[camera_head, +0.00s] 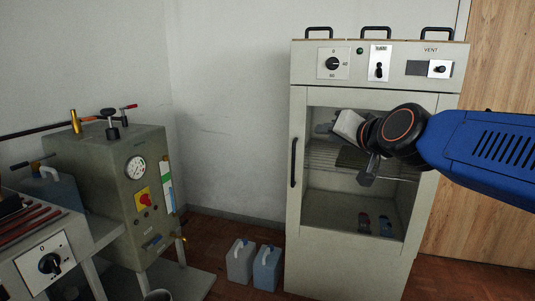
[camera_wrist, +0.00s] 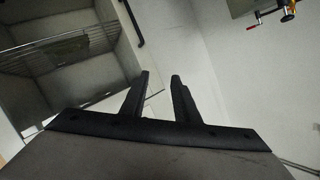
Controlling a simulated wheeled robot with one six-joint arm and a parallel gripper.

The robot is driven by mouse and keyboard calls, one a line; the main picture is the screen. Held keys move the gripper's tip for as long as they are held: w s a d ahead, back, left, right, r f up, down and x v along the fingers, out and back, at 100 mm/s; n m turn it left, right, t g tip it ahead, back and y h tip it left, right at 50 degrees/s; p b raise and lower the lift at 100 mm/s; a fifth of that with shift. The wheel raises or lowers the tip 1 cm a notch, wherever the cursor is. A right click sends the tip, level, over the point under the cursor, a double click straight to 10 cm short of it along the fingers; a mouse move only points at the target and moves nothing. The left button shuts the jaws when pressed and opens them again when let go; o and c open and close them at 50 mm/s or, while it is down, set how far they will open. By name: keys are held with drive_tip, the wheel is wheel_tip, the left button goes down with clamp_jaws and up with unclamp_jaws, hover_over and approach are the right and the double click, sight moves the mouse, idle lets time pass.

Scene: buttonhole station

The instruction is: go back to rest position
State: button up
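My gripper (camera_head: 368,178) is held in front of the glazed door of a tall grey cabinet (camera_head: 308,65), at the end of my blue arm coming in from the right. In the wrist view, the two black fingers of my gripper (camera_wrist: 160,77) stand apart with nothing between them. The cabinet's wire rack (camera_wrist: 60,50) shows at the upper left of that view. Whether the arm touches the door glass cannot be told.
The cabinet has a black door handle (camera_head: 293,163) and a control panel with a dial (camera_head: 333,63). Two jugs (camera_head: 240,261) (camera_head: 267,268) stand on the floor at its left. A grey-green machine with a gauge (camera_head: 135,168) stands at the left. Bare wall lies between.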

drive_tip(key=s+d+f+n+g+h, duration=0.1)
drive_tip(key=s+d+f+g, duration=0.2)
drive_tip(key=s+f, duration=0.6)
drive_tip(key=s+d+f+n+g+h, duration=0.1)
drive_tip(key=s+d+f+g+h, duration=0.1)
drive_tip(key=s+d+f, duration=0.4)
drive_tip(key=s+d+f+n+g+h, duration=0.1)
drive_tip(key=s+d+f+g, duration=0.3)
drive_tip(key=s+f, duration=0.8)
wheel_tip(320, 180, down, 2)
drive_tip(key=shift+d+f+g+h, duration=0.1)
drive_tip(key=shift+d+g+h, duration=0.05)
drive_tip(key=shift+g+h, duration=0.15)
